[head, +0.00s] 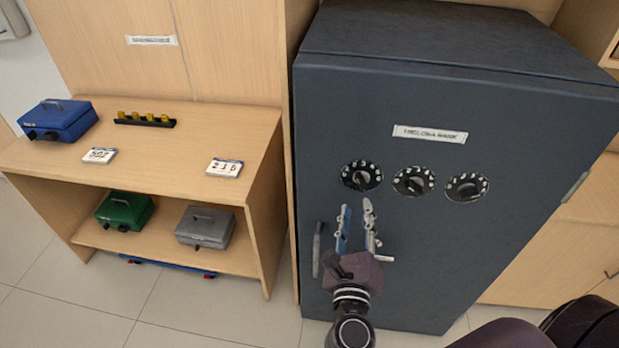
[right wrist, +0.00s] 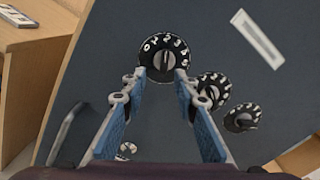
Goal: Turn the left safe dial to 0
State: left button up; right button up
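The dark blue-grey safe (head: 440,250) stands at the right of the head view with a row of three black dials with white digits. The left dial (head: 361,175) also shows in the right wrist view (right wrist: 155,61), with its raised knob upright. I cannot tell for sure which digit it points at. My right gripper (head: 356,207) is below the left dial in the head view. In the right wrist view my right gripper (right wrist: 161,79) is open and empty, its fingertips at either side of the dial's lower part. Whether they touch it is unclear. My left gripper is not in view.
The middle dial (head: 413,181) and right dial (head: 466,187) sit close to the right of the left dial. A handle (head: 318,250) sticks out at the safe's left edge. A wooden shelf (head: 180,185) with cash boxes and number cards stands to the left.

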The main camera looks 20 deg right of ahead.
aim_at(360, 185)
jog(key=shift+m, duration=0.4)
jog(key=x, duration=0.2)
jog(key=p+x, duration=0.1)
jog(key=x, duration=0.1)
jog(key=r+p+x, duration=0.1)
jog(key=x, duration=0.2)
jog(key=shift+s+d, duration=0.15)
jog(key=shift+w+d+f+p, duration=0.1)
jog(key=shift+w+d+p, duration=0.2)
jog(key=shift+w, duration=0.1)
grip_shut()
